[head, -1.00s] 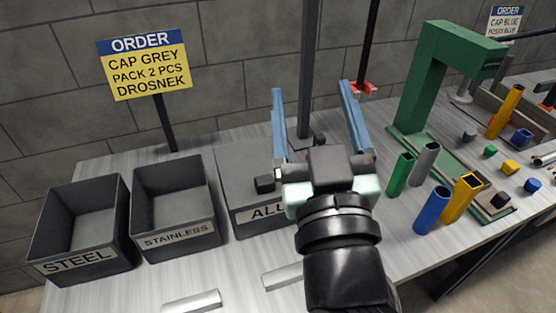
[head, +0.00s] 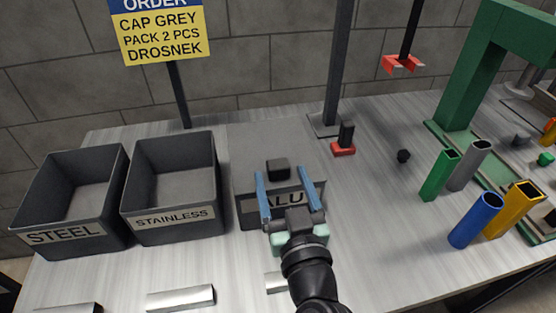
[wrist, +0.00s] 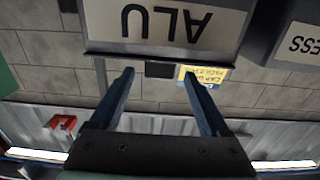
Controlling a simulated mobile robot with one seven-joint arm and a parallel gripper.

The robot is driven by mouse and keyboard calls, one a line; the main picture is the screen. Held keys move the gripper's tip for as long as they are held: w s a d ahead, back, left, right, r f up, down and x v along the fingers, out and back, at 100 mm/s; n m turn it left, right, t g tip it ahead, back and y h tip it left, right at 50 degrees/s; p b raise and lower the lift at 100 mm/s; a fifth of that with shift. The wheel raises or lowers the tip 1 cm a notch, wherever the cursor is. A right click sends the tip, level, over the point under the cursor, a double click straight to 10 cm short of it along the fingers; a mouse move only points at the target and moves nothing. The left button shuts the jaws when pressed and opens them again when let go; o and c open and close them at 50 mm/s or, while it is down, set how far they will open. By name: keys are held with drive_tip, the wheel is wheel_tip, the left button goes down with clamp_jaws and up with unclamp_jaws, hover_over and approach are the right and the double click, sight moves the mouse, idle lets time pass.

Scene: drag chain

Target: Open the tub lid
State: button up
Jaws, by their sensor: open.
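The ALU tub (head: 247,212) stands at the right end of a row of dark tubs. A flat grey lid (head: 262,140) covers it, with a small black knob (head: 278,168) on top near the front. My gripper (head: 281,173) is open, its two blue fingers pointing away over the tub's front, one on each side of the knob's line. In the wrist view the picture is upside down; the open fingers (wrist: 157,74) show below the ALU label (wrist: 185,25), with the dark knob (wrist: 159,70) between the tips. I cannot tell how far the tips reach past it.
Open, empty STEEL (head: 62,236) and STAINLESS (head: 172,216) tubs stand to the left. A dark post and a red block (head: 343,150) stand behind right. Several coloured tubes, including a blue one (head: 475,222), and a green press (head: 470,80) are at right. Silver bars (head: 181,298) lie in front.

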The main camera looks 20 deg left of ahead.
sight(280, 172)
drive_tip(key=shift+x, duration=2)
clamp_jaws()
